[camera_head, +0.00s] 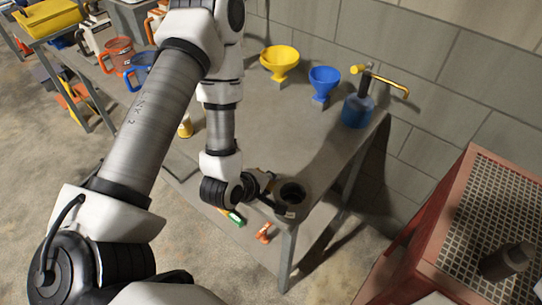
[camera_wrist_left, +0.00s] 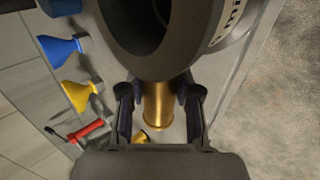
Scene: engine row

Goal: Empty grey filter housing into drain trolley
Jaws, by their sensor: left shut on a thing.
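The grey filter housing (camera_head: 292,193) is a round cup with a dark open mouth and a white label, upright at the near right corner of the table. I cannot tell whether it touches the table. In the left wrist view its dark mouth (camera_wrist_left: 142,25) fills the top. My left gripper (camera_head: 268,195) is beside it; in the wrist view its fingers (camera_wrist_left: 160,100) are shut on either side of a brass cylinder below the housing, apparently its handle. The drain trolley (camera_head: 443,225) is red with a grated top, at the right. My right gripper is not in view.
A yellow funnel (camera_head: 280,62), a blue funnel (camera_head: 323,82) and a blue pump can (camera_head: 357,110) stand along the table's back. A dark cylindrical object (camera_head: 507,260) lies on the trolley grate. Jugs (camera_head: 118,55) stand at the far left. A gap separates table and trolley.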

